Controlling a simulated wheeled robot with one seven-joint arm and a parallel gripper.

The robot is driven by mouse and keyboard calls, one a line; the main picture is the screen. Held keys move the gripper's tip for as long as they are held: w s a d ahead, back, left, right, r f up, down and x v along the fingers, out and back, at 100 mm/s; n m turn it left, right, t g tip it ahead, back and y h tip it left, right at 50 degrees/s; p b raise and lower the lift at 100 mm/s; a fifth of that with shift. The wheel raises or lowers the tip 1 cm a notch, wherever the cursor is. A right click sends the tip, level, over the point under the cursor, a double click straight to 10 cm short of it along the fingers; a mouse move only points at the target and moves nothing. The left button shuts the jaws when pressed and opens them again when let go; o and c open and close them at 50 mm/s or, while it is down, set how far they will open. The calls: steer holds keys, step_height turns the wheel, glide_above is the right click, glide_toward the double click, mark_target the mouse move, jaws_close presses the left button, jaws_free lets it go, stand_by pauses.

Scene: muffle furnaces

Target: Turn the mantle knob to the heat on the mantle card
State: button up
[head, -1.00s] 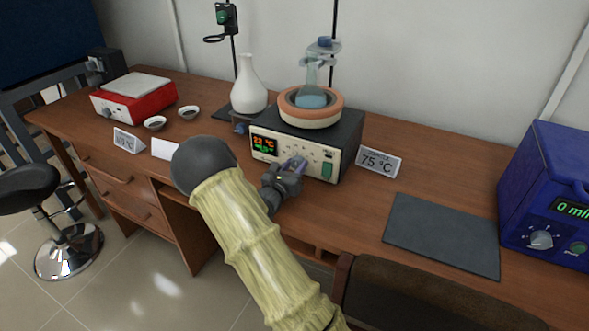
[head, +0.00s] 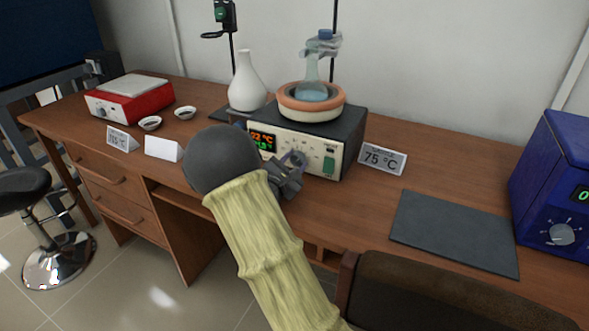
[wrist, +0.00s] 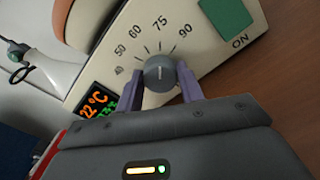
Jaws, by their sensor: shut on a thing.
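The mantle unit (head: 330,156) stands on the bench with its front panel toward me. A round orange-rimmed mantle holding a flask of blue liquid (head: 311,92) is on top. The mantle card (head: 382,158), to its right, reads 75 °C. In the wrist view, the grey mantle knob (wrist: 159,72) sits between the purple fingers of my gripper (wrist: 160,80), which is shut on it. Its white mark points up, roughly toward 75 on the dial marked 50, 60, 75, 90. My gripper (head: 297,162) hides the knob in the head view.
A green switch (wrist: 225,14) marked ON is beside the dial. A display (wrist: 96,103) reads 22 °C. A dark mat (head: 455,233) and a blue device (head: 552,190) are to the right. A red hotplate (head: 128,100), small dishes and two other cards are to the left.

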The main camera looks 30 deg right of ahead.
steer(key=shift+a, duration=0.1)
steer(key=shift+f, duration=0.1)
stand_by(0.3)
steer(key=o, duration=1)
steer(key=p+v, duration=0.1)
steer(key=v, duration=1.6)
steer(key=shift+s+a+p, duration=0.15)
steer(key=shift+p, duration=0.15)
